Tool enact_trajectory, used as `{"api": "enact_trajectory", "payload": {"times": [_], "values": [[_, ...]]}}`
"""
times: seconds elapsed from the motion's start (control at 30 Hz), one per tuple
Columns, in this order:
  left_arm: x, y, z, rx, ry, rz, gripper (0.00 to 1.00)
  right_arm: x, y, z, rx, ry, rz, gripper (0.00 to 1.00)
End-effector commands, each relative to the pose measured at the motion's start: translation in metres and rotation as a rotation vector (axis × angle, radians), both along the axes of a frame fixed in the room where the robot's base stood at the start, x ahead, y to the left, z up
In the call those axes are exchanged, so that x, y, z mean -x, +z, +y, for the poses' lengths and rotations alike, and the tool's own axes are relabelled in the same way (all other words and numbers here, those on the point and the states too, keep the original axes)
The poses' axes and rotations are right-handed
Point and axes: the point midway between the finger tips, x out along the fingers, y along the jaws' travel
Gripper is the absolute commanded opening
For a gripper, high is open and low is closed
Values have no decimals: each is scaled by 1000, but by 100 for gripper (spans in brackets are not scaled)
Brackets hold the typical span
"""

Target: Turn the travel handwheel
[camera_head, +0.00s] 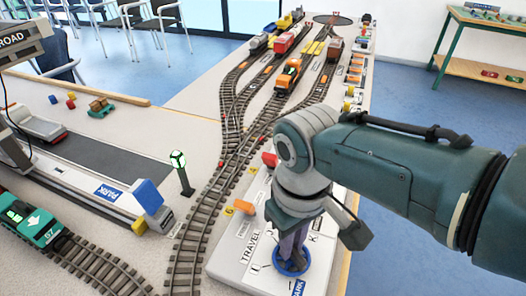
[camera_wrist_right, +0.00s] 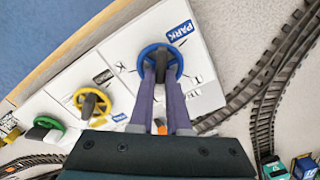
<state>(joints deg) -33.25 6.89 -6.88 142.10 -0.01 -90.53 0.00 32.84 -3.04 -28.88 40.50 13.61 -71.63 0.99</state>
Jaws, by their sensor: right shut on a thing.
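The travel handwheel is a small blue spoked wheel (camera_head: 291,273) on a white panel (camera_head: 228,262) marked TRAVEL, at the bottom centre of the head view. In the right wrist view the blue wheel (camera_wrist_right: 157,46) shows at top centre, beside a blue PARK label (camera_wrist_right: 180,31). My right gripper (camera_head: 292,254) points down into the wheel. Its two fingers (camera_wrist_right: 160,70) reach inside the rim and are shut on the wheel's middle. The fingertips partly hide the hub and spokes. My left gripper is not in view.
A yellow wheel (camera_wrist_right: 80,107) and a green wheel (camera_wrist_right: 47,121) sit along the same panel row. Model tracks (camera_head: 205,225) run close left of the panel. A signal post (camera_head: 184,176) and a teal locomotive (camera_head: 30,222) stand further left.

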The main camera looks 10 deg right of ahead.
Motion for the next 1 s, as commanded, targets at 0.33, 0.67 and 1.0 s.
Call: {"api": "enact_trajectory", "payload": {"times": [0.33, 0.67, 1.0], "values": [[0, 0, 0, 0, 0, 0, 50, 0, 0, 0, 0, 1, -1, 45], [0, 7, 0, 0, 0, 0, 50, 0, 9, 0, 0, 1, -1, 45], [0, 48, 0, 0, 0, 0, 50, -1, 75, 0, -1, 1, -3, 45]]}}
